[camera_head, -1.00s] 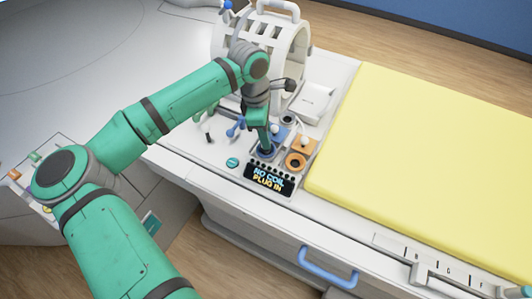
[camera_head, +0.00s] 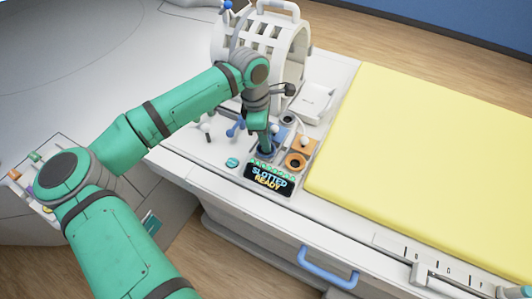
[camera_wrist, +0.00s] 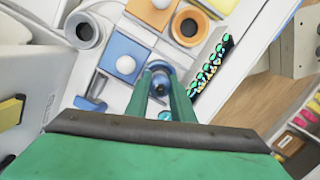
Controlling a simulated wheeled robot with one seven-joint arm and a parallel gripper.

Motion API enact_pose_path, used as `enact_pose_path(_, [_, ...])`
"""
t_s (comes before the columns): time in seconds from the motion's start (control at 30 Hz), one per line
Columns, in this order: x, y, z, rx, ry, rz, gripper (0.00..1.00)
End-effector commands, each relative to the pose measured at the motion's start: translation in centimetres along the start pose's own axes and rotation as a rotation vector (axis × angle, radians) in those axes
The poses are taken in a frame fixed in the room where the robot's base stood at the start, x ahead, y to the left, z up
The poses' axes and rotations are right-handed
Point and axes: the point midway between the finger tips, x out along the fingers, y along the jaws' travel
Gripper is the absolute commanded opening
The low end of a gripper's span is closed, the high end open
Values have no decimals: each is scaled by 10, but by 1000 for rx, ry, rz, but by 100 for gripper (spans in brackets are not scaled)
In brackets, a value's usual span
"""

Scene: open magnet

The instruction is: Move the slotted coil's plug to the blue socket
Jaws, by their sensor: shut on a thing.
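The slotted coil (camera_head: 262,35) is the white cage with openings at the back of the table end. My gripper (camera_head: 265,147) points down at the blue socket (camera_head: 264,154), in front of the coil. In the wrist view my gripper's two green fingers (camera_wrist: 162,92) are shut on a small dark plug (camera_wrist: 161,83). The plug sits at the blue ring of the socket (camera_wrist: 160,67) and appears seated in it; its lower end is hidden. The display (camera_head: 268,177) beside the socket reads "SLOTTED READY", with green lights along its top.
An orange socket (camera_head: 296,162) and an orange pad with a white ball (camera_head: 304,143) lie just right of my gripper. A grey socket (camera_wrist: 84,30) and a blue pad with a white ball (camera_wrist: 122,50) are close by. A yellow mattress (camera_head: 430,150) fills the right.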

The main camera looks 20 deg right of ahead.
Motion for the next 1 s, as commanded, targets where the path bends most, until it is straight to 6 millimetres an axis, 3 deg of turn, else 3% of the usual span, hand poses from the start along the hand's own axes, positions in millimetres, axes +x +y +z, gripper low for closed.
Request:
enact_pose_path(0.1, [0,0,0,0,0,0,0])
enact_pose_path(0.13, [0,0,0,0,0,0,24])
enact_pose_path(0.2, [0,0,0,0,0,0,40])
enact_pose_path(0.23, [0,0,0,0,0,0,43])
enact_pose_path(0.63, [-8,0,0,0,1,0,43])
enact_pose_path(1.0, [-72,0,-1,0,3,2,43])
